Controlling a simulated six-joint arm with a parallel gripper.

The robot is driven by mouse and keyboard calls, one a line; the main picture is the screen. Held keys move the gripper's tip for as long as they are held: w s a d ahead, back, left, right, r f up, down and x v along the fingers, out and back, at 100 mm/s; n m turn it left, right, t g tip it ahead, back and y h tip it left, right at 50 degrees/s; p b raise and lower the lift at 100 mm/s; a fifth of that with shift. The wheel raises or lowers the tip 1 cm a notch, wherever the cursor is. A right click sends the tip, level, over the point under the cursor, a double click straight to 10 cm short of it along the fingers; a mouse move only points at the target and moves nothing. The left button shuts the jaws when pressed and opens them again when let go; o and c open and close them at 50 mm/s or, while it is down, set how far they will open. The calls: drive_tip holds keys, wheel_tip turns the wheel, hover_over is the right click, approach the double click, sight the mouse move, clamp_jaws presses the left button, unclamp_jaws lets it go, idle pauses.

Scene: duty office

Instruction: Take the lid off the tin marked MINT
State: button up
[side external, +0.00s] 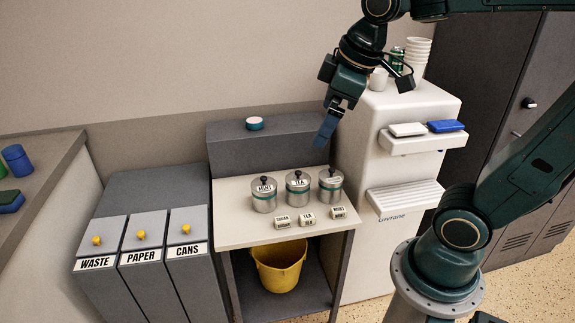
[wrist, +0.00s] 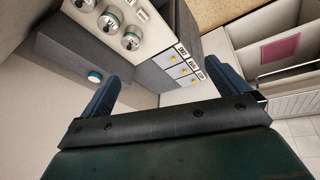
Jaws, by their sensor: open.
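Three metal tins with black-knobbed lids stand in a row on the pale counter (side external: 235,222). The left tin (side external: 264,197) has a label that appears to read MINT, and its lid is on. The middle tin (side external: 297,190) reads TEA. The right tin (side external: 330,186) has a label too small to read. My gripper (side external: 325,133) is open and empty, above and behind the right tin. In the wrist view, my fingers (wrist: 160,92) are spread apart, and the tin nearest the bins (wrist: 131,38) shows at upper left, well away from them.
Small blocks (side external: 307,220) marked SUGAR, TEA and MINT lie before the tins. A round teal-and-white item (side external: 254,124) sits on the grey ledge behind. A white dispenser (side external: 365,150) stands close right of the counter, bins (side external: 145,262) at left. A yellow bucket (side external: 279,268) is below.

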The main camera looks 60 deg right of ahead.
drive_tip(key=w+d+f+n+g, duration=0.1)
drive_tip(key=w+n, duration=0.1)
drive_tip(key=w, duration=0.3)
drive_tip(key=w+d+f+n, duration=0.1)
drive_tip(key=w+d+n, duration=0.1)
drive_tip(key=w, duration=0.2)
drive_tip(key=n+g, duration=0.3)
drive_tip(key=n, duration=0.7)
hover_over(263, 177)
wheel_tip(263, 177, down, 17)
drive_tip(key=shift+s+d+f, duration=0.1)
drive_tip(key=shift+s+f, duration=0.05)
drive_tip(key=shift+f, duration=4.25)
drive_tip(key=shift+f, duration=2.55)
drive_tip(key=c, duration=1.1)
